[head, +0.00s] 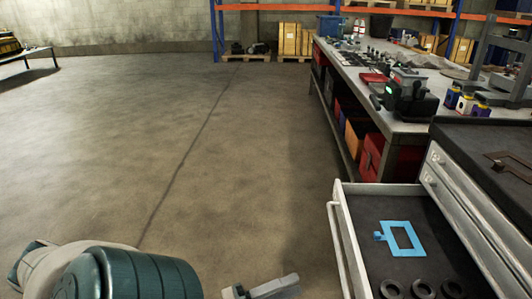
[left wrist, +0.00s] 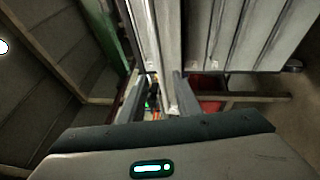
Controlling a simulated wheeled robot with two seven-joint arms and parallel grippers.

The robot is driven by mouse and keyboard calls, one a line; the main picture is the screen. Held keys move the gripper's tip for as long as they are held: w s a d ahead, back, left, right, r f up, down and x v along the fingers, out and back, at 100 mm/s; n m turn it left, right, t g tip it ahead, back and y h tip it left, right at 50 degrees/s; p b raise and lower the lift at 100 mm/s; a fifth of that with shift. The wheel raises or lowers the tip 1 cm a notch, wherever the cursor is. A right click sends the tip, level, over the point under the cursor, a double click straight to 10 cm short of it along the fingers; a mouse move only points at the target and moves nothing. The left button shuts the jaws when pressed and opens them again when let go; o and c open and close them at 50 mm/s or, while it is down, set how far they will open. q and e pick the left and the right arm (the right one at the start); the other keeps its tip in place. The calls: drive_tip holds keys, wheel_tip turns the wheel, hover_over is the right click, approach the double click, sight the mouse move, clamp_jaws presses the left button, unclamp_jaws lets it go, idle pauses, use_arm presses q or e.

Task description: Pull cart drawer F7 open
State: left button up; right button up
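The tool cart (head: 480,135) stands at the right in the head view, and one drawer (head: 348,190) sticks out far to the left, open. Its bar handle (head: 340,250) runs along its front. I cannot read a label that marks F7. My left gripper (head: 262,288) is low in the head view, left of the drawer front and apart from the handle. In the left wrist view its two fingers (left wrist: 160,90) are spread with nothing held between them, and pale drawer panels (left wrist: 240,35) show beyond. My right gripper is not in view.
A blue frame-shaped part (head: 403,240) and several black rings (head: 422,288) lie in the open drawer. A long workbench (head: 395,125) with tools and a vise stands behind the cart. Open floor (head: 150,140) lies to the left.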

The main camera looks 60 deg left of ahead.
use_arm(q)
drive_tip(key=v, duration=0.5)
drive_tip(key=shift+s, duration=0.25)
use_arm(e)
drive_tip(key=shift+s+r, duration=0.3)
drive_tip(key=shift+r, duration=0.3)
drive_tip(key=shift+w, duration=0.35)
use_arm(q)
drive_tip(key=shift+f, duration=0.1)
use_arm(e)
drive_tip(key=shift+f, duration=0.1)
